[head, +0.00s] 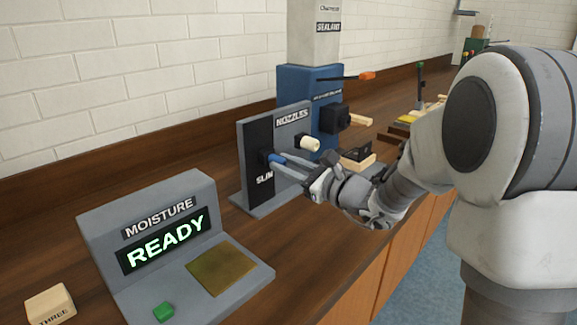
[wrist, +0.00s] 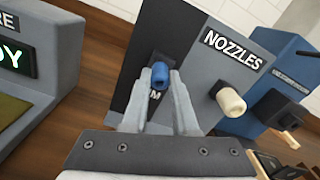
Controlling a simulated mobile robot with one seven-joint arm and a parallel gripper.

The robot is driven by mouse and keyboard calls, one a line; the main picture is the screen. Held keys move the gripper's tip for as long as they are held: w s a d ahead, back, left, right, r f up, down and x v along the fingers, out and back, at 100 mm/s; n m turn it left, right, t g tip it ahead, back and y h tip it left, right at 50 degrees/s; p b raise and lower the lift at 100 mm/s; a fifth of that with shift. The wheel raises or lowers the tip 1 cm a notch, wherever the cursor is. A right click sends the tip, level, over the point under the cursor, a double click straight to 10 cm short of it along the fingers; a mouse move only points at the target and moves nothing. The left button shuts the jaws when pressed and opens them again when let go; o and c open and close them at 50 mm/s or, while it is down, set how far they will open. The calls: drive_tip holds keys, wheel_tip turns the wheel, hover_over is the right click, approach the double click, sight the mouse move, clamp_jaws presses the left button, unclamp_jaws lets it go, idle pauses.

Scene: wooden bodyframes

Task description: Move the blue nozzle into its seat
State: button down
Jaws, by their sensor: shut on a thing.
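The blue nozzle (head: 277,160) sticks out from the dark panel of the grey NOZZLES stand (head: 228,162), above a partly covered label. It also shows in the wrist view (wrist: 160,76). My gripper (head: 282,163) reaches in from the right and is shut on the blue nozzle, one finger on each side in the wrist view (wrist: 161,98). A cream nozzle (head: 307,143) sits on the stand's grey panel to the right, apart from my gripper; it shows in the wrist view too (wrist: 231,101). The back end of the blue nozzle is hard to make out.
A grey MOISTURE unit (head: 98,222) showing READY, with a green button (head: 163,312), stands in front left. A wooden THREE block (head: 50,304) lies beside it. A blue SEALANT machine (head: 293,85) stands behind the stand. Bare brown bench (head: 90,175) lies at left.

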drive_tip(key=shift+a, duration=0.15)
drive_tip(key=c, duration=0.6)
unclamp_jaws()
drive_tip(key=shift+w, duration=0.1)
drive_tip(key=p+v, duration=0.1)
drive_tip(key=v, duration=1.6)
drive_tip(key=shift+p, duration=0.3)
drive_tip(key=shift+r, duration=0.1)
